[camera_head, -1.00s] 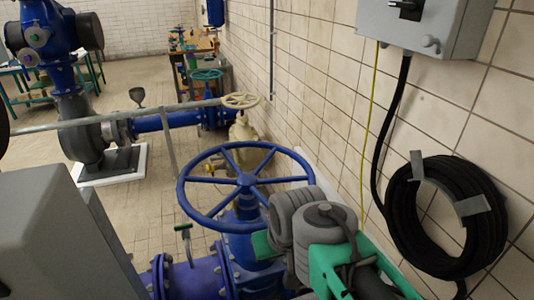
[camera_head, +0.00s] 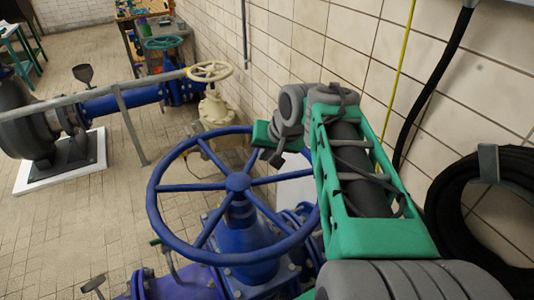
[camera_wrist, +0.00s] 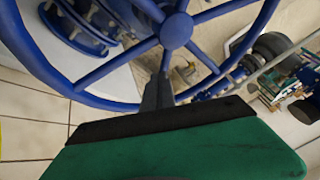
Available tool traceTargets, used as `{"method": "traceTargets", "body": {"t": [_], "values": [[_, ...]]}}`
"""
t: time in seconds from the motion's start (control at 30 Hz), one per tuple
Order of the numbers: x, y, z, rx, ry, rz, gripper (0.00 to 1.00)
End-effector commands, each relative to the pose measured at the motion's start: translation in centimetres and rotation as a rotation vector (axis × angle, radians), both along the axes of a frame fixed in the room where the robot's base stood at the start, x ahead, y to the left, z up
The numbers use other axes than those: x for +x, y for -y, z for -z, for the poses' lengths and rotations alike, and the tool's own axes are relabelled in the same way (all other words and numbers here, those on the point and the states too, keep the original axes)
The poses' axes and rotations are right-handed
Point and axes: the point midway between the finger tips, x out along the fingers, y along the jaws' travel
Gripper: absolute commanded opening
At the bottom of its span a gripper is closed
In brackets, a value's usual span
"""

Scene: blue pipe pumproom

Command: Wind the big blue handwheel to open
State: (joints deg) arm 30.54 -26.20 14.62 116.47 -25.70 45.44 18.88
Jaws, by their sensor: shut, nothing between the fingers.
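The big blue handwheel (camera_head: 238,182) lies roughly level on its blue valve body in the middle of the head view. Its rim, spokes and hub (camera_wrist: 176,30) fill the upper part of the wrist view. My gripper (camera_head: 276,158) is at the far right side of the rim, with its grey fingers pointing toward the wheel. In the wrist view the fingers (camera_wrist: 158,90) are together and empty, overlapping the wheel between the rim and the hub. I cannot tell whether they touch the rim or a spoke. My forearm hides part of the wheel's right side.
The tiled wall (camera_head: 340,45) stands close on the right, with a coiled black hose (camera_head: 450,200) on it. A smaller cream handwheel (camera_head: 209,71) and a grey rail (camera_head: 110,94) are behind the blue wheel.

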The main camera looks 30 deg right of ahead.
Motion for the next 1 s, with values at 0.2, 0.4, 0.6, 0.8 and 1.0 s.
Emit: {"method": "traceTargets", "body": {"t": [0.2, 0.4, 0.6, 0.8, 1.0], "values": [[1.7, 9.3, 1.2, 0.128, 0.088, 0.197, 0.0], [2.7, 9.9, 1.7, 0.146, 0.1, 0.211, 0.0], [5.1, 9.6, 4.9, 0.146, 0.097, 0.207, 0.0], [7.8, 9.4, 8.3, 0.145, 0.096, 0.207, 0.0], [10.3, 7.4, 8.1, 0.142, 0.101, 0.206, 0.0]]}}
